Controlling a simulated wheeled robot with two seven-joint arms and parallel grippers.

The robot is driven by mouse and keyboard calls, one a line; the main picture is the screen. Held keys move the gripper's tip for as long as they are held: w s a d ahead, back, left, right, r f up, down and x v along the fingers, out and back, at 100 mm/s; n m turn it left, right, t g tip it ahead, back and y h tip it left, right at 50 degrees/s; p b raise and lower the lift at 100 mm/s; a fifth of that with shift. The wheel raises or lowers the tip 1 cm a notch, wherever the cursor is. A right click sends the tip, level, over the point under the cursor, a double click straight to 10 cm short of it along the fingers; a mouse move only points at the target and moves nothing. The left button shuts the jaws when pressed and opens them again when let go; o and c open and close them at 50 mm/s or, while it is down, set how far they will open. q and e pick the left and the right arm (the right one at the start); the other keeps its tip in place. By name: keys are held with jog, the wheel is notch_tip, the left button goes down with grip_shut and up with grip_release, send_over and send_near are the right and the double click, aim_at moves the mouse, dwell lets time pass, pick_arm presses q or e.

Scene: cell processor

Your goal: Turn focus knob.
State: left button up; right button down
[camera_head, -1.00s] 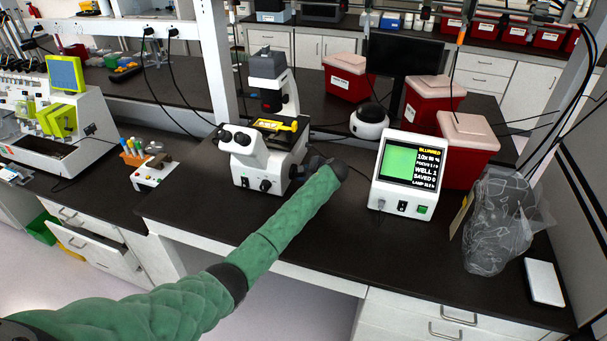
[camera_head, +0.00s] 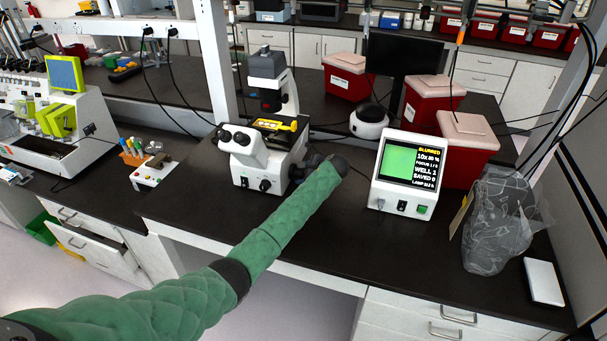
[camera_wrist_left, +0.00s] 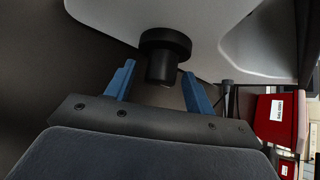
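The microscope (camera_head: 246,165) stands on the black bench, white with a grey top. Its black focus knob (camera_wrist_left: 164,54) sticks out of the white side in the left wrist view. My left gripper (camera_wrist_left: 158,82) is open, with its blue fingers on either side of the knob's narrower end and a gap visible on both sides. In the head view the left gripper (camera_head: 306,168) is at the microscope's right side, and the knob is hidden there. The screen box (camera_head: 404,170) to the right shows a green picture and the word BLURRED. My right gripper is not in view.
Red bins (camera_head: 468,147) stand behind and right of the screen box. A clear plastic bag (camera_head: 497,225) and a white flat box (camera_head: 543,282) lie at the right. A pen holder (camera_head: 133,155) is on the left bench. The bench front between is clear.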

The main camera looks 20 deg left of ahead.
pick_arm(q)
jog(key=shift+s+d+r, duration=0.1)
jog(key=shift+d+r, duration=0.05)
jog(key=shift+d, duration=0.05)
jog(key=b+v, duration=0.3)
jog(key=v, duration=0.4)
jog(key=shift+b, duration=0.4)
jog(key=shift+r, duration=0.15)
dwell(0.5)
